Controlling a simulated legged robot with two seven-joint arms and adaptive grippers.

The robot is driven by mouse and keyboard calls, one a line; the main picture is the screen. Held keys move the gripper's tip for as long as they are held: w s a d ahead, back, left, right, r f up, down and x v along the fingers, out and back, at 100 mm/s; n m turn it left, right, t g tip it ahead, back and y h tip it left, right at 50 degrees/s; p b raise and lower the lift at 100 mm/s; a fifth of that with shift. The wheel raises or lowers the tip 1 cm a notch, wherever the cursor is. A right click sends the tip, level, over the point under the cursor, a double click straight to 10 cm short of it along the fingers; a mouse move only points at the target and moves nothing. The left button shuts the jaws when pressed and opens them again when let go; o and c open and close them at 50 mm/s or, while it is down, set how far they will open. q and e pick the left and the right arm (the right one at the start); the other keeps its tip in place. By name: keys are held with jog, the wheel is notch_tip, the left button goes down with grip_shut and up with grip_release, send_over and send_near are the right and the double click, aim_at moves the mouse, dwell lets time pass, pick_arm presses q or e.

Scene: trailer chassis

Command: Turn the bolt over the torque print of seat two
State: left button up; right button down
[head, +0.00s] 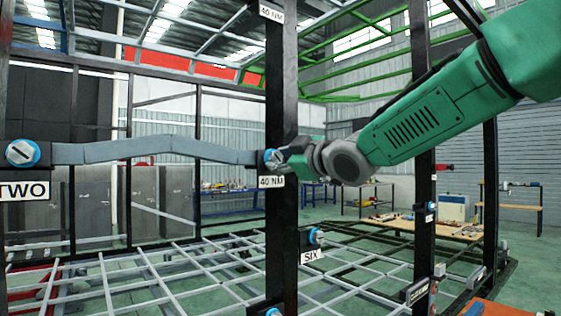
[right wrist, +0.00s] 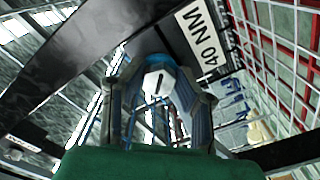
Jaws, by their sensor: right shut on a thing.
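The bolt over the lower 40 NM print (head: 271,182) has a pale slotted head and a blue collar, and sits on a black upright post (head: 281,100). My right gripper (head: 280,160) is at this bolt and partly hides it. In the right wrist view the pale bolt head (right wrist: 158,82) with a dark slot mark lies between my right gripper's two fingers (right wrist: 160,100), which are shut on it. The 40 NM print also shows in the right wrist view (right wrist: 202,40). Far left, another blue-collared bolt (head: 22,153) sits above the TWO label (head: 24,191). My left gripper is not in view.
A grey bent bar (head: 160,148) runs from the TWO bolt to the post. A SIX label (head: 311,257) with a blue bolt (head: 315,235) is lower right of my gripper. A second 40 NM print (head: 271,14) is higher on the post. Another black post (head: 424,130) stands right, behind my arm.

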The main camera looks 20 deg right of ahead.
jog(key=shift+w+f+n, duration=0.1)
jog(key=shift+f+n, duration=0.05)
jog(key=shift+n, duration=0.35)
